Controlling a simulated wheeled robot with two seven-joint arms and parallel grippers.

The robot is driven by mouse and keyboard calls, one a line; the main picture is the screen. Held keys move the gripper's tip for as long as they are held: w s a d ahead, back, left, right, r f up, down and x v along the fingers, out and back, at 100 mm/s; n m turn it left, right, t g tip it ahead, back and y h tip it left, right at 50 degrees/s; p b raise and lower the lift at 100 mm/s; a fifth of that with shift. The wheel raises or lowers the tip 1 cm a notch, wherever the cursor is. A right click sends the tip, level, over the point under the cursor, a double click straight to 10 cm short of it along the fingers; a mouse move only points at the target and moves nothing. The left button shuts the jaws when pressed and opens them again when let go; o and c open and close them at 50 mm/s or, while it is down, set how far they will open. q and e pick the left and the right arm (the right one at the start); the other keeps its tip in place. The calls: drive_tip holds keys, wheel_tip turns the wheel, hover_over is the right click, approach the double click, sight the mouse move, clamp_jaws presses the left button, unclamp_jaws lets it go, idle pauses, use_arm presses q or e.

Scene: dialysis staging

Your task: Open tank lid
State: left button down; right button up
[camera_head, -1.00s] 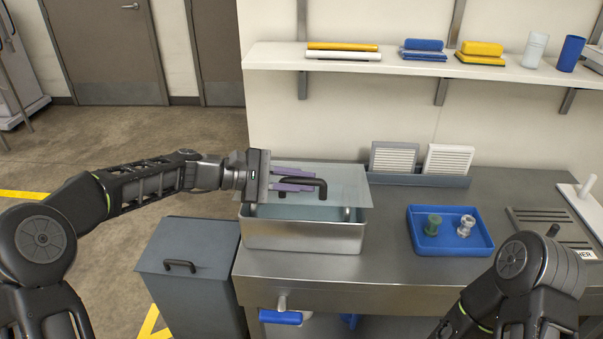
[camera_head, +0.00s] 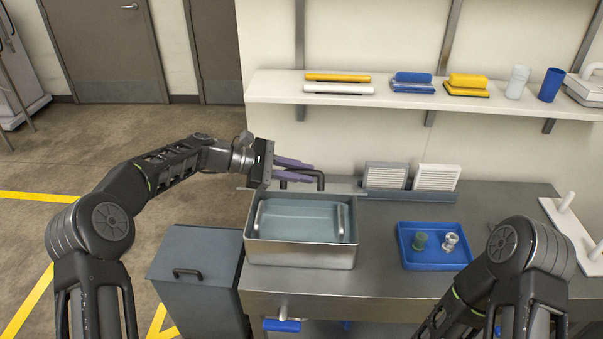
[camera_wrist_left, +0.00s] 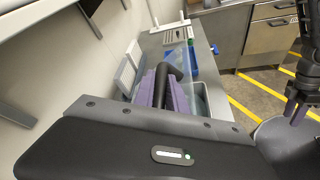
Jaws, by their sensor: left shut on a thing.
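The steel tank (camera_head: 300,256) stands on the left end of the counter with its top opening uncovered, showing pale blue inside and a metal bar at each end. The tank lid (camera_head: 342,188) is raised behind the opening, seen nearly edge-on as a thin grey strip. My left gripper (camera_head: 308,171) is shut on the lid's black handle (camera_head: 320,179), above the tank's back edge. The left wrist view also shows the purple fingers around the dark handle (camera_wrist_left: 174,71). What seems to be my right gripper (camera_wrist_left: 295,112) shows at that view's right edge, too small to read.
A blue tray (camera_head: 435,260) with a green and a whitish fitting sits right of the tank. Two white filter panels (camera_head: 411,177) stand behind it. A grey lidded bin (camera_head: 198,285) is on the floor left of the counter. A wall shelf (camera_head: 400,98) runs above.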

sight(272, 188)
use_arm(q)
drive_tip(key=c, duration=1.6)
unclamp_jaws()
drive_tip(key=shift+c, duration=0.2)
drive_tip(key=b+v, duration=0.2)
drive_tip(key=v, duration=0.5)
drive_tip(key=shift+a, duration=0.4)
drive_tip(key=shift+r, duration=0.1)
drive_tip(key=shift+c, duration=0.2)
